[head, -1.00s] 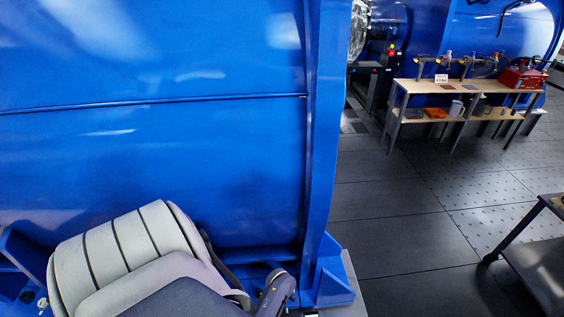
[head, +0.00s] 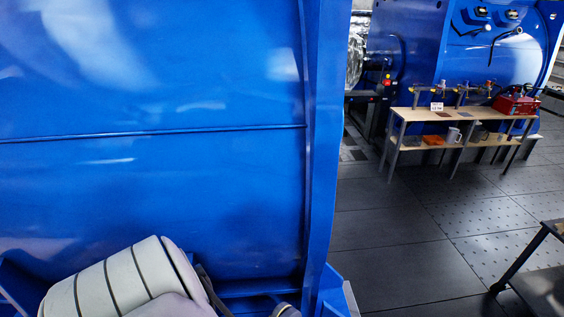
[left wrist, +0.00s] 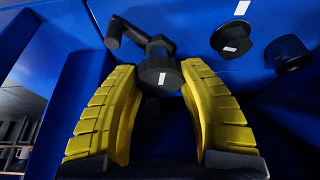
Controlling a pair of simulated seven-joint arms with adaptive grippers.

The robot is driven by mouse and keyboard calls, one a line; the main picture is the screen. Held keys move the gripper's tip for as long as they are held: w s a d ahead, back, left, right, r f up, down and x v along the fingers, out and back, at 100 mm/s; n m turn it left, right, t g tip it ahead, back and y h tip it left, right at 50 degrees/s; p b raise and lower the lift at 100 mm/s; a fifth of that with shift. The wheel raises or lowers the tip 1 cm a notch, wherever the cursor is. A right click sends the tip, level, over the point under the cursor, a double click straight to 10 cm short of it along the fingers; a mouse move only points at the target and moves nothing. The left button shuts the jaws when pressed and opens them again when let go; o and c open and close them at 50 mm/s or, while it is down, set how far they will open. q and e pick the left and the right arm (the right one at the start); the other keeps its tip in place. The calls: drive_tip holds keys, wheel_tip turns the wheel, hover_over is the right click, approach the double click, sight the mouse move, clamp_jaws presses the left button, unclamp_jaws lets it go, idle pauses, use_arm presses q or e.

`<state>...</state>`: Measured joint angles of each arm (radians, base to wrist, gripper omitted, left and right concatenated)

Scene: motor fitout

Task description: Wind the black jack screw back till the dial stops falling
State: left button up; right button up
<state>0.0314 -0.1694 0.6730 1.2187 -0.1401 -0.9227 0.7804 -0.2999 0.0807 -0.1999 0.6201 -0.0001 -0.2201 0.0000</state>
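In the left wrist view, a black hex head with a white mark (left wrist: 160,76) sits between the yellow fingertips of my left gripper (left wrist: 160,68). Both fingertips lie right at its sides; whether they press on it is unclear. I take it to be the jack screw. A black bent lever (left wrist: 138,34) shows just behind it against blue metal. A second black hex head with a white mark (left wrist: 231,40) and a plain round black knob (left wrist: 288,54) are to the right. No dial is readable. My right gripper is out of view.
A large blue housing (head: 150,190) with an upright flange (head: 322,150) fills the left of the head view. At right are a wooden bench (head: 415,114) with a red toolbox (head: 516,105), a dark trolley (head: 540,290) and open grey floor (head: 400,230).

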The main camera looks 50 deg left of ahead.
use_arm(q)
drive_tip(key=o, duration=0.6)
drive_tip(key=shift+a, duration=0.1)
